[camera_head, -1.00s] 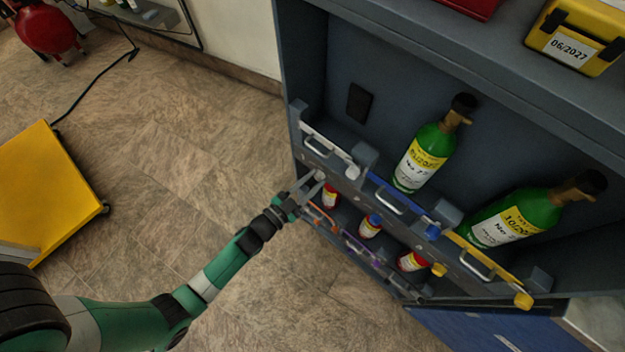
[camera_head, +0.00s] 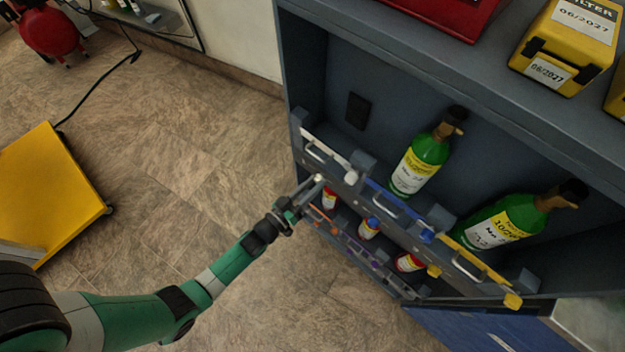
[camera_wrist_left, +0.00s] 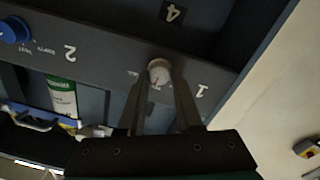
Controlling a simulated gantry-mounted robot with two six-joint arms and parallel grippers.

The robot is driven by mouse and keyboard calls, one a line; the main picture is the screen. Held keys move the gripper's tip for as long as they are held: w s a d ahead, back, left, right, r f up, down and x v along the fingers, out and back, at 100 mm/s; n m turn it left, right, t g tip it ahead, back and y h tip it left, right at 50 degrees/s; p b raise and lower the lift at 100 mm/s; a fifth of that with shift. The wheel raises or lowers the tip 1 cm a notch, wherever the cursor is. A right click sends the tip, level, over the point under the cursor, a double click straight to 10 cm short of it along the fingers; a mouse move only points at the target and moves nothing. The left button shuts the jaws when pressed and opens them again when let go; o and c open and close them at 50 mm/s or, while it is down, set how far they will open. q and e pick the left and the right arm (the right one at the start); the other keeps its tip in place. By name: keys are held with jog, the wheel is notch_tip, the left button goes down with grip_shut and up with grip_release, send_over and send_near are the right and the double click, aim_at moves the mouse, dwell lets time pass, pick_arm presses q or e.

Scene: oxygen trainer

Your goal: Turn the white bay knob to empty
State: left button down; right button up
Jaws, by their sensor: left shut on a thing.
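The white bay knob (camera_wrist_left: 158,70) is a small round white dial on the grey rail panel, above the numeral 1 bay in the left wrist view. Small lettering sits beside it, too small to read surely. My left gripper (camera_wrist_left: 160,84) is shut on the knob, with a fingertip on each side of it. In the head view my left gripper (camera_head: 317,181) meets the cabinet front below the white bar (camera_head: 328,150). The knob is mostly hidden there by the fingers. The space behind the white bar holds no bottle. My right gripper is not in view.
Green bottles stand behind the blue bar (camera_head: 395,205) and the yellow bar (camera_head: 470,262). A blue knob (camera_wrist_left: 14,29) sits along the same panel. Small red bottles (camera_head: 369,228) stand on the lower shelf. Yellow cases (camera_head: 565,45) sit on top.

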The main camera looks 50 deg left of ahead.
pick_arm(q)
jog(key=n, duration=0.7)
jog(key=shift+f+n, duration=0.1)
jog(key=shift+n, duration=0.3)
jog(key=n, duration=0.3)
jog(key=shift+n+y, duration=0.3)
jog(key=shift+n, duration=1.7)
jog(key=c, duration=0.6)
grip_release()
jog(key=s, duration=0.3)
jog(key=s+d+p, duration=0.1)
jog(key=s, duration=0.3)
jog(key=s+p, duration=0.1)
jog(key=s, duration=0.3)
jog(key=shift+s+d+f, duration=0.2)
jog(key=shift+d+f, duration=0.05)
jog(key=shift+d, duration=0.15)
